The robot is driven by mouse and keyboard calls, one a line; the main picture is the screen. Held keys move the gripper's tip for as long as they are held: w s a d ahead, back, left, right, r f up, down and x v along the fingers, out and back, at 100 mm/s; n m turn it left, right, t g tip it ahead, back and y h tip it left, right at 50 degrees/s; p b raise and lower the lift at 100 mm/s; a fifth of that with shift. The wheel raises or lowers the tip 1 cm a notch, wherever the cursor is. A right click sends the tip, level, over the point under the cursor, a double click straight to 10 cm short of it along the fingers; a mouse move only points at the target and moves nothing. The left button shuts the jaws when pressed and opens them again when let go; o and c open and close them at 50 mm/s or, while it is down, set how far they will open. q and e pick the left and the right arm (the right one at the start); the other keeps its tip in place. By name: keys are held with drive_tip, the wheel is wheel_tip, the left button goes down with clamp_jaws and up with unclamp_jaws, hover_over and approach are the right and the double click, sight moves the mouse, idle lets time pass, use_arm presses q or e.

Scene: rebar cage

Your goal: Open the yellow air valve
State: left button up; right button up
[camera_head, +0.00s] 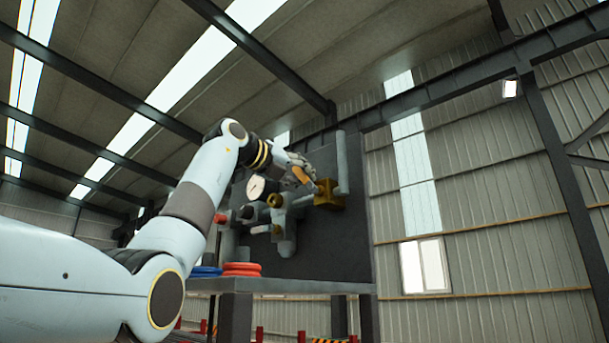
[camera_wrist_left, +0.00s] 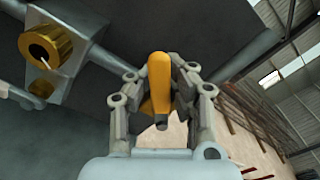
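The yellow valve handle (camera_head: 301,175) sits by a brass valve body (camera_head: 328,194) on the pipework in the head view. In the left wrist view the yellow handle (camera_wrist_left: 160,78) stands upright in the picture, between the fingers of my left gripper (camera_wrist_left: 160,85). The fingers are apart, one on each side of the handle, with small gaps showing; contact deeper in is hard to see. In the head view my left gripper (camera_head: 298,168) is at the valve, partly covered by its own wrist. My right gripper is not in view.
A round white gauge (camera_head: 256,187) and grey pipe fittings (camera_head: 285,228) sit left of the valve, before a dark panel (camera_head: 345,240). A vertical grey pipe (camera_head: 342,162) rises at the right. Red and blue hose coils (camera_head: 242,268) lie on the bench (camera_head: 300,286).

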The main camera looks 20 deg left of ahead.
use_arm(q)
drive_tip(key=o, duration=0.4)
drive_tip(key=shift+s+a+r, duration=0.2)
drive_tip(key=shift+s+r, duration=0.05)
drive_tip(key=shift+s, duration=0.1)
drive_tip(key=shift+o, duration=0.4)
drive_tip(key=shift+w+d, duration=0.2)
drive_tip(key=shift+w, duration=0.05)
drive_tip(key=v, duration=1.2)
drive_tip(key=shift+a+f, duration=0.1)
drive_tip(key=shift+f, duration=0.05)
drive_tip(key=shift+c, duration=0.2)
